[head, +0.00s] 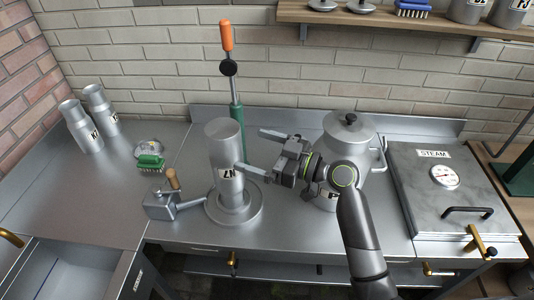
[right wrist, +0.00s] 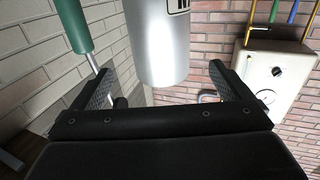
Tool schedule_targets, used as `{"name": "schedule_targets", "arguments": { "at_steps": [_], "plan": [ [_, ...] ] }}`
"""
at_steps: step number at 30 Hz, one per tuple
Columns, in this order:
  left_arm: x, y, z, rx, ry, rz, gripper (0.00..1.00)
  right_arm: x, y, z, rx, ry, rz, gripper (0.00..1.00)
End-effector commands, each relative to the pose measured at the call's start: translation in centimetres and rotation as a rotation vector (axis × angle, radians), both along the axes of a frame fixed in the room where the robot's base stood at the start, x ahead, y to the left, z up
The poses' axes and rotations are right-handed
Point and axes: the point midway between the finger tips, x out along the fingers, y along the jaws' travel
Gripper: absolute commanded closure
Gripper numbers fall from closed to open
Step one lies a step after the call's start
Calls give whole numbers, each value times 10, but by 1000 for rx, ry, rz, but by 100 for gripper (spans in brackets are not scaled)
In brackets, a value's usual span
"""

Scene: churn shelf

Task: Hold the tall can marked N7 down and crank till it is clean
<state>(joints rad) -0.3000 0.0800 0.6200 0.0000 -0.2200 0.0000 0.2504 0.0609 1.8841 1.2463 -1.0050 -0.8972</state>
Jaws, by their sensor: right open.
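The tall can marked N7 (head: 224,150) stands upside down, its label inverted, on a round metal base (head: 250,207). It also shows in the right wrist view (right wrist: 158,40), ahead of the jaws. A small metal crank box (head: 163,205) with a wooden knob (head: 172,179) sits just left of the base. My right gripper (head: 252,150) is open to the can's right, its fingers pointing at the can. One finger looks close to the can's side; I cannot tell whether it touches. In the right wrist view the jaws (right wrist: 168,88) are empty. My left gripper is not in view.
A green post with an orange-handled lever (head: 227,40) rises behind the can. A lidded pot (head: 352,135) stands behind my right arm. A STEAM box (head: 450,190) is at right. Two cans (head: 80,127) and a green brush (head: 150,162) stand left. A sink (head: 70,270) is front left.

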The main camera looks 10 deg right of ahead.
Motion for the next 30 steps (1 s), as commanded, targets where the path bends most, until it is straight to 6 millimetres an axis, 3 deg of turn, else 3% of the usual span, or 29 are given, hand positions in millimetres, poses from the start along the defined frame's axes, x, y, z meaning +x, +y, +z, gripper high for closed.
{"name": "schedule_targets", "arguments": {
  "at_steps": [6,15,28,30],
  "plan": [
    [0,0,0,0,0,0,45,23,38,2,4,0,5,2],
    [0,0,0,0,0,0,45,49,74,1,1,1,3,2],
    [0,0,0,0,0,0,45,55,83,0,-1,-1,2,2],
    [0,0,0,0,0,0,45,55,82,0,-1,0,2,9]
  ]
}}
